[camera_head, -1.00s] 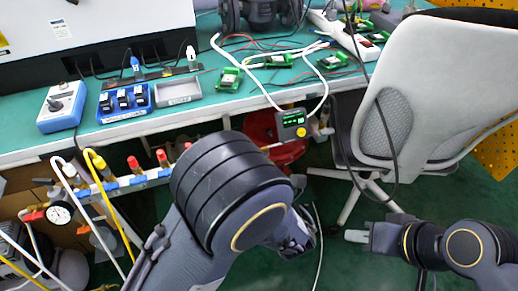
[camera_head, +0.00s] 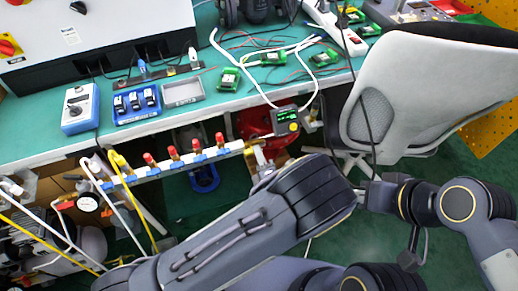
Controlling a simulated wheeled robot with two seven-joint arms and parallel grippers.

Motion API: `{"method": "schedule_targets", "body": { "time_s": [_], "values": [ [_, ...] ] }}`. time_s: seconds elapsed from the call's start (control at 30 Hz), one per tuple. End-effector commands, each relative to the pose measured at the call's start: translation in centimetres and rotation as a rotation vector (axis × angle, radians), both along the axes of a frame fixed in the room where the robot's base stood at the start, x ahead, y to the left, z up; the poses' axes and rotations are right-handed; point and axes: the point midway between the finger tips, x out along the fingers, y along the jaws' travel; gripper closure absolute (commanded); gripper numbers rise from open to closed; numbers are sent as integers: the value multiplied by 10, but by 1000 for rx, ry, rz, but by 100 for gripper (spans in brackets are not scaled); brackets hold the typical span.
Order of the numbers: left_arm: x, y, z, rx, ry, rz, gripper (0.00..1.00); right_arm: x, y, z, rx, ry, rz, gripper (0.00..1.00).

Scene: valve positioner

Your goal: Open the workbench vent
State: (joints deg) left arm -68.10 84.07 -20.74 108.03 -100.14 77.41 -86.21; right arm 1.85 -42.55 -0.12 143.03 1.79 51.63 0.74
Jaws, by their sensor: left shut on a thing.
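A white pipe rail (camera_head: 222,152) with several red-capped valves (camera_head: 172,152) runs below the bench to a brass-yellow fitting (camera_head: 256,149) under the box. My left arm reaches up from the bottom. Its gripper (camera_head: 262,167) is mostly hidden behind my forearm; the visible tip is at the brass-yellow fitting and appears shut on it. My right arm comes in from the right; its gripper's fingers are hidden behind my left arm. I cannot make out any vent label.
The green workbench (camera_head: 235,103) holds a blue control box (camera_head: 80,108), a blue tray (camera_head: 137,104), a grey tray (camera_head: 183,92) and green circuit boards. A white chair (camera_head: 430,90) stands close on the right. A pressure gauge (camera_head: 88,204) and hoses crowd the lower left.

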Motion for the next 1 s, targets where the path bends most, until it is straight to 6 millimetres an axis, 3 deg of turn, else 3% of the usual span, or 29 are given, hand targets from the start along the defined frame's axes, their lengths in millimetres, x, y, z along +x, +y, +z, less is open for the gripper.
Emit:
{"method": "schedule_targets", "body": {
  "time_s": [0.3,0.87,0.9,1.0],
  "values": [
    [0,-1,-1,127,42,-1,100,0,0,14,0,0,0,69],
    [0,0,-3,157,53,-1,100,0,0,15,0,0,0,69],
    [0,0,-3,157,53,-1,90,0,0,15,0,0,0,69],
    [0,0,-3,156,53,-1,77,0,0,15,0,0,0,69]
  ]
}}
